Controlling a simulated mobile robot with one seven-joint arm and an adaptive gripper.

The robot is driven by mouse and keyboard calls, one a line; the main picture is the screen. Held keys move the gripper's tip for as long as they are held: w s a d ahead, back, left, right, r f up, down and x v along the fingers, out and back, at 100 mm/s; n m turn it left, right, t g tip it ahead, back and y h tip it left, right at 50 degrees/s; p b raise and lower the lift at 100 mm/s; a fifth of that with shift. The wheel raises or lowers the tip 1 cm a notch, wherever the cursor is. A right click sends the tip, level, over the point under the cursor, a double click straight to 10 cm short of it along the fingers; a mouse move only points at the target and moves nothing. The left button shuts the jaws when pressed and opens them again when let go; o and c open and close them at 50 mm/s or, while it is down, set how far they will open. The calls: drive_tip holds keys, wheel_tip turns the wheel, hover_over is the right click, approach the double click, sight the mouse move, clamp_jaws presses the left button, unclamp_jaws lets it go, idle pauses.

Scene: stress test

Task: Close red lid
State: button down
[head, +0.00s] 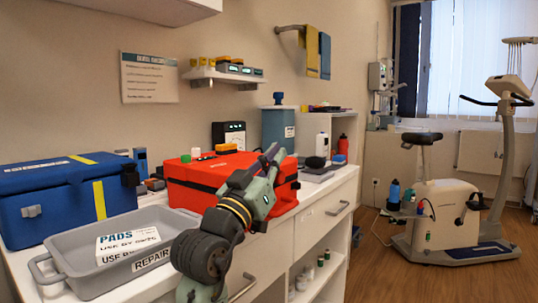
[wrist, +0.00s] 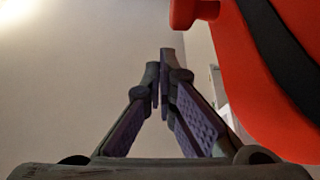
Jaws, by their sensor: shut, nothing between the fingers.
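The red case with its red lid (head: 222,168) sits on the white counter, right of the grey tray. A dark band runs along its front. From the head view I cannot tell whether the lid is fully down, because my arm covers part of the front. My gripper (head: 273,155) is at the right part of the case, in front of and over the lid. In the wrist view my gripper (wrist: 164,75) is shut and empty, its fingertips together. The red lid (wrist: 235,70) fills the right side there, with a black strip across it, beside the fingers.
A grey tray (head: 62,268) with a white pads box (head: 128,243) stands in front left. A blue case (head: 55,212) is behind it. A blue container (head: 279,127) and small bottles stand behind and right of the red case. Open floor lies right of the counter.

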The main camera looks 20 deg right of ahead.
drive_tip(key=shift+s+f+b, duration=0.1)
drive_tip(key=shift+f+b, duration=0.45)
drive_tip(key=shift+f, duration=0.75)
drive_tip(key=shift+d+f, duration=0.1)
